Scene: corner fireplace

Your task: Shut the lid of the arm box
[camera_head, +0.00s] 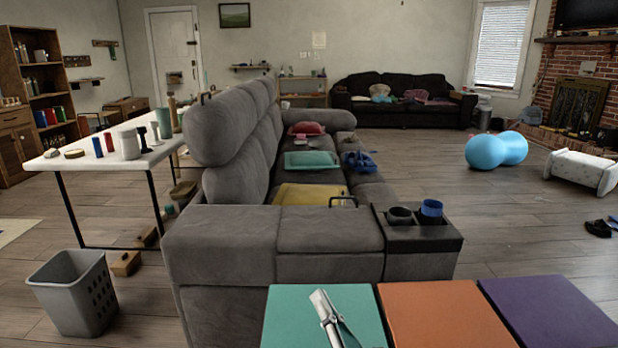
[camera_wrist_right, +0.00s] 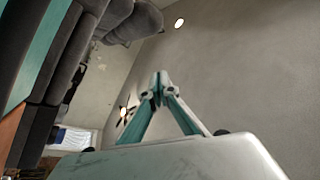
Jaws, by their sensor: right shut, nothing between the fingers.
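The arm box is built into the near arm of the grey sofa. Its grey padded lid (camera_head: 330,229) lies between the left arm section and the cup-holder console, looking level with the arm. A thin black handle (camera_head: 343,201) stands at its far edge. I see no open gap, but the inside and far edge are hidden. My right gripper (camera_head: 320,298) is in front of the sofa, over the turquoise panel, apart from the lid. In the right wrist view its fingers (camera_wrist_right: 160,88) meet at the tips with nothing between them. My left gripper is not in view.
Turquoise (camera_head: 290,310), orange (camera_head: 440,312) and purple (camera_head: 545,312) panels lie in front of me. The cup-holder console (camera_head: 420,238) holds a dark cup and a blue cup (camera_head: 431,208). A grey basket (camera_head: 75,295) and white table (camera_head: 95,160) stand left.

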